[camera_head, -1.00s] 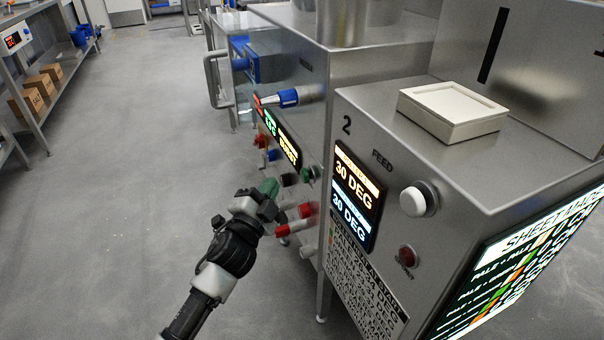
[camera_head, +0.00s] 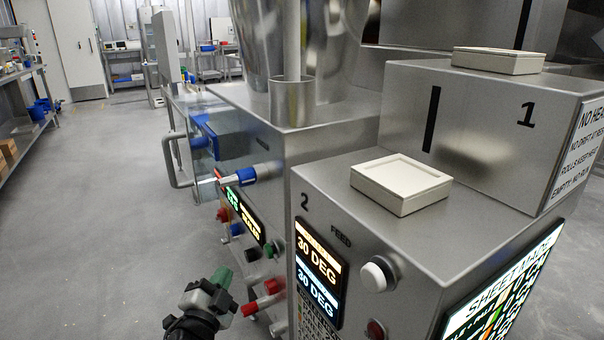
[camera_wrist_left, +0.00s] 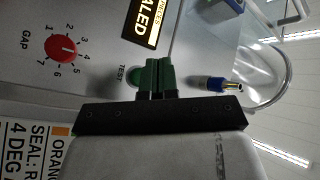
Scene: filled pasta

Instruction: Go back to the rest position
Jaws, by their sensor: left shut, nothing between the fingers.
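My left gripper (camera_head: 222,278) is low in the head view, in front of the machine's control panel. Its green fingers also show in the left wrist view (camera_wrist_left: 157,78), closed against each other with nothing between them. My right gripper is in neither view.
The steel machine with a 30 DEG display (camera_head: 318,272) fills the right side. A white square box (camera_head: 400,186) lies on its top. Red knobs (camera_head: 262,304) stick out near my left gripper. The grey floor (camera_head: 110,210) at left is clear; shelving (camera_head: 20,130) stands beyond.

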